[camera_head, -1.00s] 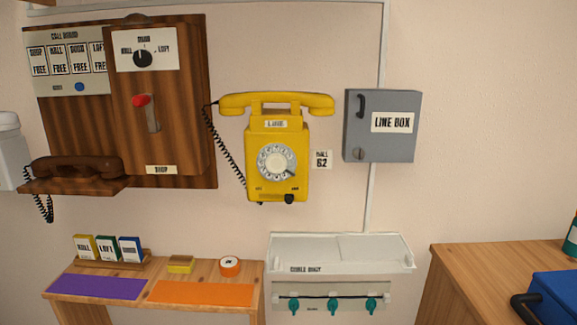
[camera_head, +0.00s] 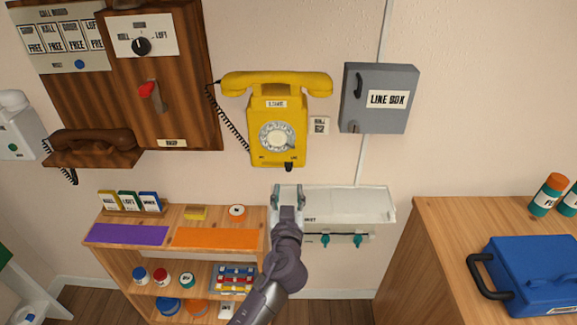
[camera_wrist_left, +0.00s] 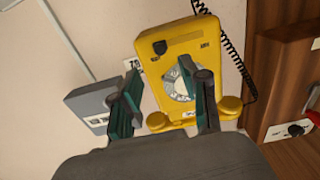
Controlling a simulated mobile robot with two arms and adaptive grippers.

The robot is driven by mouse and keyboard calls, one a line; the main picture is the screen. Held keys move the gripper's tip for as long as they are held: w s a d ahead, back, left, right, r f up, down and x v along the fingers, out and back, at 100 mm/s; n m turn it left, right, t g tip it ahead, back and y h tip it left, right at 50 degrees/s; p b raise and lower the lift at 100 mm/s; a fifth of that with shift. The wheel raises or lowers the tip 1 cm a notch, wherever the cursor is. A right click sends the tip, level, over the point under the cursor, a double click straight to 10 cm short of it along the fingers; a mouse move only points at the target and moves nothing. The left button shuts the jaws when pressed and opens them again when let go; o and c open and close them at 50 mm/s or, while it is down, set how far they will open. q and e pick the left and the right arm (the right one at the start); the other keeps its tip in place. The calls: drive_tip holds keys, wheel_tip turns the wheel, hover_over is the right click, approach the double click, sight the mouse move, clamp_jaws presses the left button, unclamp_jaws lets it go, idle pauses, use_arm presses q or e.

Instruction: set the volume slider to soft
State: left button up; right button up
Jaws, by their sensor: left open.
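The yellow dial phone (camera_head: 277,130) is mounted on the wall with its handset on top. The black volume slider knob (camera_head: 288,166) sits at the phone's lower edge, on the right side, below a small label too small to read. My left gripper (camera_head: 288,190) is open and empty, just below the knob in the head view and apart from it. The left wrist view shows the phone (camera_wrist_left: 205,65) upside down, with the knob (camera_wrist_left: 160,47) beyond and between my open left fingers (camera_wrist_left: 157,78). My right gripper is out of view.
A grey line box (camera_head: 380,98) is on the wall right of the phone. A white shelf (camera_head: 350,205) with teal hooks is below, partly behind my left arm. A wooden panel (camera_head: 185,80) with a red lever stands left, and the phone's coiled cord hangs between.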

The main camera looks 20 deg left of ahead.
sight(289, 170)
use_arm(q)
drive_tip(key=p+x, duration=0.1)
drive_tip(key=x, duration=0.7)
drive_tip(key=shift+w+a+p, duration=0.1)
drive_tip(key=shift+w+p, duration=0.2)
clamp_jaws()
drive_tip(key=shift+f, duration=0.1)
